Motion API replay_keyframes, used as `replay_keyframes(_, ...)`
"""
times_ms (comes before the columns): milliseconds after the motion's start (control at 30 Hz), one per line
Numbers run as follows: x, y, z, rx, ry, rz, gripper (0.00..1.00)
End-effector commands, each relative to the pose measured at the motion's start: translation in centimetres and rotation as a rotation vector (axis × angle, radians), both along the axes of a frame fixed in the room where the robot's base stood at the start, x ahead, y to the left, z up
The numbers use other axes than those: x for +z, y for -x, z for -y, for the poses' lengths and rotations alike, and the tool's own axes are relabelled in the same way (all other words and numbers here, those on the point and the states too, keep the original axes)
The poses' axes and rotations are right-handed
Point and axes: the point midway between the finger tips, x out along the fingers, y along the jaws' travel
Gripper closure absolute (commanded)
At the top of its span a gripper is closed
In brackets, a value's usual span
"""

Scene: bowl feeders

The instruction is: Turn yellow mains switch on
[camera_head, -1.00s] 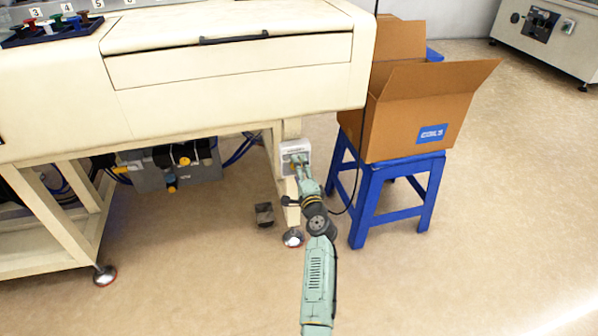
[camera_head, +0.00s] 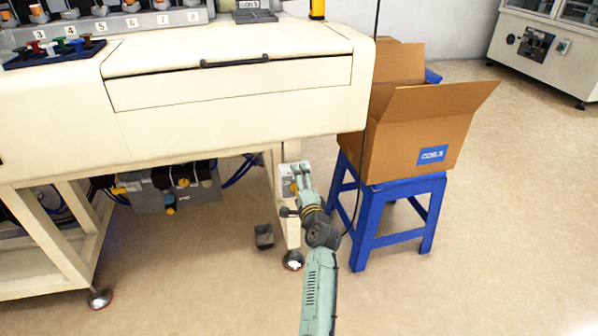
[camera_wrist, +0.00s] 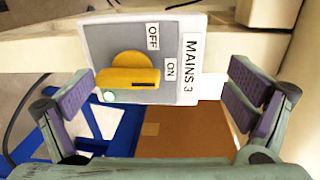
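The yellow mains switch (camera_wrist: 130,77) is a rotary knob on a grey box (camera_wrist: 103,40) labelled MAINS 3. Its handle lies level in the wrist view, with its dark-marked end beside the ON label (camera_wrist: 171,70); the OFF label (camera_wrist: 152,37) is above. A pale round lamp (camera_wrist: 109,97) sits beside the knob. My gripper (camera_wrist: 163,92) is open and empty, its two purple-padded fingers apart on either side of the box's lower part.
The cream machine (camera_head: 230,85) overhangs the box. A blue stool (camera_head: 400,205) bearing a cardboard box (camera_head: 420,120) stands close to the right. A dark pedal (camera_head: 264,236) lies on the floor beside the leg. Open floor is in front.

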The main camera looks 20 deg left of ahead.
Motion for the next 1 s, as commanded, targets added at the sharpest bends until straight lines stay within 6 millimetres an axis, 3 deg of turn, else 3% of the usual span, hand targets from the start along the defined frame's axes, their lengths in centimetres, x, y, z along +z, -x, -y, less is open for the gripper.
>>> replay_keyframes(33, 7.0, -0.1, 0.3, -0.012, -0.048, 0.104, 0.24)
replay_keyframes(133, 7.2, -0.1, 0.3, -0.012, -0.049, 0.102, 0.24)
replay_keyframes(300, 7.2, -0.1, 0.3, -0.012, -0.047, 0.102, 0.25)
replay_keyframes(333, 1.2, -0.2, 0.0, -0.002, -0.012, 0.000, 0.25)
replay_keyframes(433, 1.3, -0.1, 0.1, -0.002, -0.011, 0.001, 0.32)
replay_keyframes(1000, 0.5, 3.2, 2.3, -0.001, -0.001, -0.008, 0.32)
